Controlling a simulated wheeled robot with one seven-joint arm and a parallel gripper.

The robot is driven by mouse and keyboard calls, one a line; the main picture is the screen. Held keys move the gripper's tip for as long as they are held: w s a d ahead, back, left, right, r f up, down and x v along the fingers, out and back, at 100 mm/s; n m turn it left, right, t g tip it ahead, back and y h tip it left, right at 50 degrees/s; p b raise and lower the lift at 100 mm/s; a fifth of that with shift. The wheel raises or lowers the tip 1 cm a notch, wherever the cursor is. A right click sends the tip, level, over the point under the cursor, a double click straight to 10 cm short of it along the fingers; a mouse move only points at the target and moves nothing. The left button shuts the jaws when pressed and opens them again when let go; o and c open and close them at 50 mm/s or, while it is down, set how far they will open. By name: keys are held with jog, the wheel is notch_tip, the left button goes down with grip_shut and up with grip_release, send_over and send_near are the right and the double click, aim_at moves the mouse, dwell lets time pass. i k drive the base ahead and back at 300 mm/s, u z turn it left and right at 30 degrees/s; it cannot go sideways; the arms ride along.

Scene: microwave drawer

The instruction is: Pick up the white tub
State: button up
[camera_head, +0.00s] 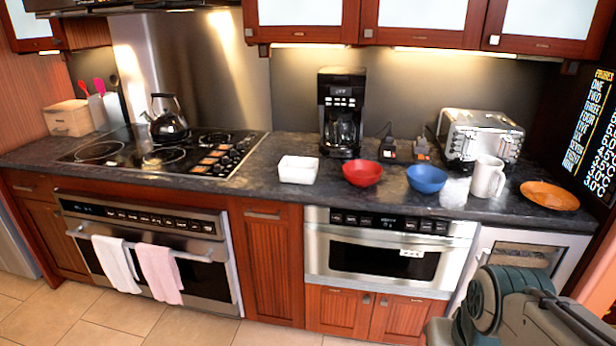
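A white, square, open-topped tub (298,172) stands upright on the dark countertop, near its front edge. It sits just right of the cooktop and left of a red bowl (362,174), with a small gap to the bowl. Nothing covers the tub. Grey and green links of my arm show at the lower right corner, well away from the tub. My gripper's fingers are not in view.
A blue bowl (427,179), white mug (487,177) and orange plate (548,195) stand farther right. A black coffee maker (341,110) and steel toaster (480,137) are behind. The cooktop (165,152) holds a kettle (169,120). Upper cabinets (420,35) overhang the counter's back. The floor is clear.

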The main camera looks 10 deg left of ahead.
aim_at(298, 171)
jog(key=z, duration=0.2)
jog(key=k, duration=0.25)
jog(key=u, duration=1.4)
jog(key=i, duration=0.95)
jog(key=u, duration=0.6)
jog(key=i, duration=1.25)
jog(key=z, duration=0.85)
jog(key=i, duration=0.7)
jog(key=z, duration=0.5)
